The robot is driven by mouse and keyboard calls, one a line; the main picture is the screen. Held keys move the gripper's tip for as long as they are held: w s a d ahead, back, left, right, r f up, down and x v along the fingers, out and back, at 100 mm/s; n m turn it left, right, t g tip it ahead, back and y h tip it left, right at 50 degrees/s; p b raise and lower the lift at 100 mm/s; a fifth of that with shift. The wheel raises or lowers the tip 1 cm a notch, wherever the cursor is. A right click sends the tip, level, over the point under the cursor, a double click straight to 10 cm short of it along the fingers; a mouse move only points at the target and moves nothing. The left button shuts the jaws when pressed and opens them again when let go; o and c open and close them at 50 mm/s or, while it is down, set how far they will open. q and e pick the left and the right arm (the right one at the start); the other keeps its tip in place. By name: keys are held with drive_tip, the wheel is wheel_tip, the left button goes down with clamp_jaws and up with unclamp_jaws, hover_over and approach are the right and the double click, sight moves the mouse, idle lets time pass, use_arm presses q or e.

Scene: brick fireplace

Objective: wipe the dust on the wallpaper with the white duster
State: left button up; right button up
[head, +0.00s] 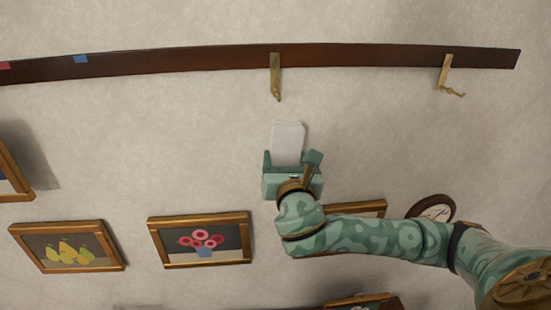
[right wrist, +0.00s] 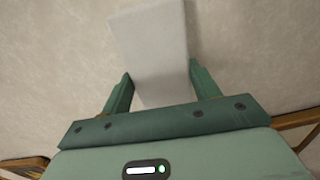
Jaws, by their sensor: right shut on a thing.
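The white duster (head: 288,141) is a pale flat block in front of the beige wallpaper (head: 190,120). My right gripper (head: 293,160) is shut on it, with one green finger on each side. In the right wrist view the duster (right wrist: 153,45) sticks out beyond the fingers (right wrist: 160,80), tilted a little. It is close to the wall; I cannot tell whether it touches. I make out no clear dust patch on the wallpaper; part of the wall is hidden behind my right arm. My left gripper is not in view.
A dark wooden shelf (head: 180,59) with brass brackets (head: 276,77) runs above the duster. Below hang framed pictures of pears (head: 68,247) and flowers (head: 200,240). A round clock (head: 436,210) and another frame (head: 365,208) are partly behind my right arm.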

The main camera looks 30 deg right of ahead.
drive_tip(key=shift+r+p, duration=0.1)
drive_tip(key=shift+p, duration=0.25)
drive_tip(key=shift+w+a+p, duration=0.2)
drive_tip(key=shift+w+a, duration=0.1)
drive_tip(key=shift+a, duration=0.35)
drive_tip(key=shift+w+a+p, duration=0.2)
drive_tip(key=shift+w+a, duration=0.1)
drive_tip(key=shift+a, duration=0.3)
drive_tip(key=shift+w+a, duration=0.4)
drive_tip(key=shift+a, duration=0.45)
drive_tip(key=shift+w+a, duration=0.4)
drive_tip(key=shift+a, duration=0.4)
drive_tip(key=shift+w+a, duration=0.4)
drive_tip(key=shift+a, duration=0.45)
drive_tip(key=shift+s, duration=0.1)
drive_tip(key=shift+s+a, duration=0.1)
drive_tip(key=shift+s, duration=0.15)
drive_tip(key=shift+v, duration=2.6)
